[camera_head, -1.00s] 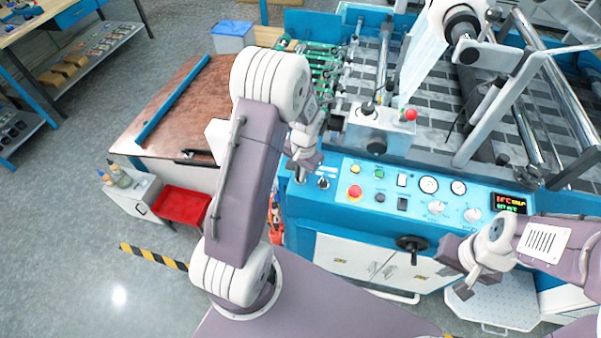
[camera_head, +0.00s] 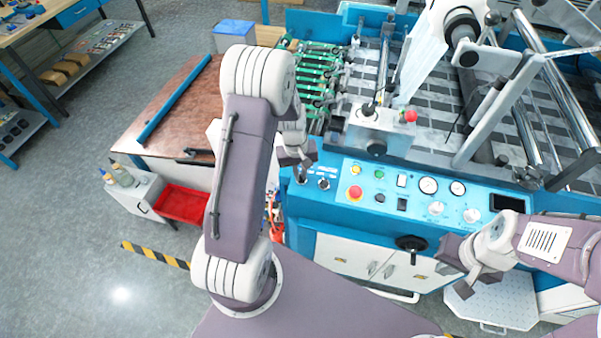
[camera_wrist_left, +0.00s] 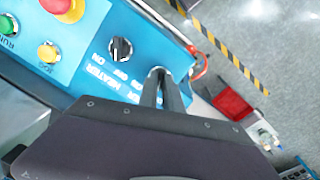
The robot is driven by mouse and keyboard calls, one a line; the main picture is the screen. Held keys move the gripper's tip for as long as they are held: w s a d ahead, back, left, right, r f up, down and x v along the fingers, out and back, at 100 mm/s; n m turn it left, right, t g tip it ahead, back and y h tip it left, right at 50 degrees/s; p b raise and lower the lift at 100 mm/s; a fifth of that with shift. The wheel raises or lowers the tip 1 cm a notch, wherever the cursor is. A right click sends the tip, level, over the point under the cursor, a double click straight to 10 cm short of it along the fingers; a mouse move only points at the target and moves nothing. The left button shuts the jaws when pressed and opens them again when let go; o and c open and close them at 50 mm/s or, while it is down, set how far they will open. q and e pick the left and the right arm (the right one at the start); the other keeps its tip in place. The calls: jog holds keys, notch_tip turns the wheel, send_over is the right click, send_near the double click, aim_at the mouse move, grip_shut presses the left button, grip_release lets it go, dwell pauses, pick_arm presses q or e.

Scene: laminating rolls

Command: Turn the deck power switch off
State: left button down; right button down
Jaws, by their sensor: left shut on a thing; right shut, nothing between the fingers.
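The blue control panel (camera_head: 340,203) runs along the front of the machine. At its left end is the deck power switch (camera_head: 302,179), a small knob. In the left wrist view its round base (camera_wrist_left: 157,72) shows at the fingertips, and the fingers hide most of the knob. My left gripper (camera_head: 300,160) is shut on it; the fingers show in the left wrist view (camera_wrist_left: 162,92). The black heater knob (camera_wrist_left: 120,48) is beside it, with printed labels near. The panel display (camera_head: 507,203) is dark. My right gripper (camera_head: 458,272) is shut and empty in front of the panel.
The red emergency button (camera_head: 354,193) and several buttons, gauges and dials lie right of the two knobs. A black handwheel (camera_head: 411,243) juts out below the panel. A red tray (camera_head: 181,204) is at the left. Free floor lies at the far left.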

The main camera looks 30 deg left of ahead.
pick_arm(q)
jog(key=shift+s+d+f+n, duration=0.1)
jog(key=shift+s+f+n, duration=0.1)
jog(key=shift+s+n, duration=0.25)
jog(key=shift+w+n, duration=0.1)
jog(key=shift+n, duration=0.15)
jog(key=c, duration=1.5)
grip_release()
jog(key=shift+d, duration=0.15)
jog(key=shift+w, duration=0.1)
jog(key=shift+w+a, duration=0.2)
jog(key=shift+a, duration=0.15)
